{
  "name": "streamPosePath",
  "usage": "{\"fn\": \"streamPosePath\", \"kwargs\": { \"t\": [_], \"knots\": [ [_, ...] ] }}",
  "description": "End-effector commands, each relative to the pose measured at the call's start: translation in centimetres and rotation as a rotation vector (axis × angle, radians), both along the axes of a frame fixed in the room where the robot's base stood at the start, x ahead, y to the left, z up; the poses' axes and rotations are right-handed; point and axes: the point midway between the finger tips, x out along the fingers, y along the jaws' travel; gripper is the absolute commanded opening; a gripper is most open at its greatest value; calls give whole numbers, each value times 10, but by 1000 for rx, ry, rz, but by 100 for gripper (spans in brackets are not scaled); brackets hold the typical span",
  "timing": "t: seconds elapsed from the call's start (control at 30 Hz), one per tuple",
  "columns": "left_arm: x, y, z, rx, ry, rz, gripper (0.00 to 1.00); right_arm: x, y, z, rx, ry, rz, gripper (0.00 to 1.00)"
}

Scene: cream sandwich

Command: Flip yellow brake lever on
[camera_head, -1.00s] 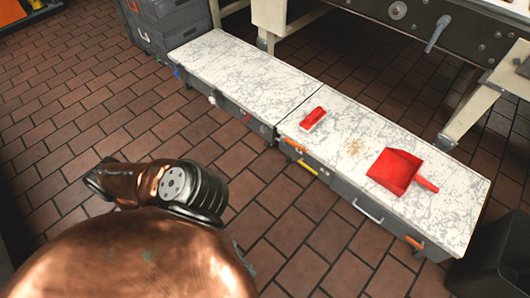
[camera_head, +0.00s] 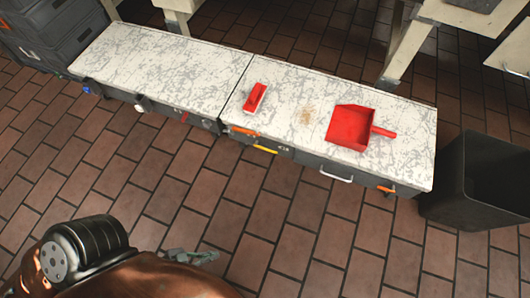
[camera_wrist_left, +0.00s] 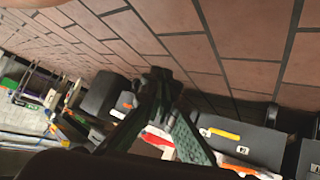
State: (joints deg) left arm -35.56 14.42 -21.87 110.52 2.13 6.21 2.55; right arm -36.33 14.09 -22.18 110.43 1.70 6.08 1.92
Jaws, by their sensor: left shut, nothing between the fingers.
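The yellow lever (camera_head: 265,150) is a small bar on the dark front side of the low white-topped bench, just under its top edge. A yellow bar also shows in the left wrist view (camera_wrist_left: 221,133), on a dark box face right of the fingers. My left gripper (camera_head: 205,257) is low in the head view, over the brick floor, well apart from the bench and the lever. Its dark green fingers (camera_wrist_left: 160,78) are shut and hold nothing. My right gripper is not in view.
An orange lever (camera_head: 242,131) sits left of the yellow one. A red dustpan (camera_head: 350,127) and a red brush (camera_head: 255,97) lie on the white bench top (camera_head: 200,65). A dark bin (camera_head: 470,190) stands at the right. The floor before the bench is clear.

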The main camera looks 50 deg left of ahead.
Motion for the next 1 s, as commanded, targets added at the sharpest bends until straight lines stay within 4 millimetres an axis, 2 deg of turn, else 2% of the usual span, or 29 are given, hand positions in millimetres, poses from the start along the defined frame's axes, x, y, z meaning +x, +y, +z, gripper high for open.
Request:
{"fn": "streamPosePath", "kwargs": {
  "t": [0.07,0.13,0.17,0.27,0.4,0.5,0.6,0.7,0.83,0.87,1.0],
  "knots": [
    [11,5,-5,-51,0,57,0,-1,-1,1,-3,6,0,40],
    [32,14,-11,-150,-5,163,0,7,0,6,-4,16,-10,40],
    [44,21,-13,-212,-10,226,0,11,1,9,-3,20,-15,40],
    [97,50,-22,-494,-34,490,0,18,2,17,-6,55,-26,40],
    [181,100,-30,-1032,-95,904,0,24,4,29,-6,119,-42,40],
    [237,130,-32,-1468,-152,1162,0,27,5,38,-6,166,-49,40],
    [284,153,-32,-1911,-215,1363,0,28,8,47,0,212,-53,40],
    [319,165,-34,-2307,-271,1497,0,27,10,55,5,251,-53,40],
    [347,169,-36,-2689,-330,1584,0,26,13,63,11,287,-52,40],
    [351,169,-38,2653,328,-1540,0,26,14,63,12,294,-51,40],
    [360,168,-40,2546,321,-1415,0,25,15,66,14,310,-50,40]
  ]
}}
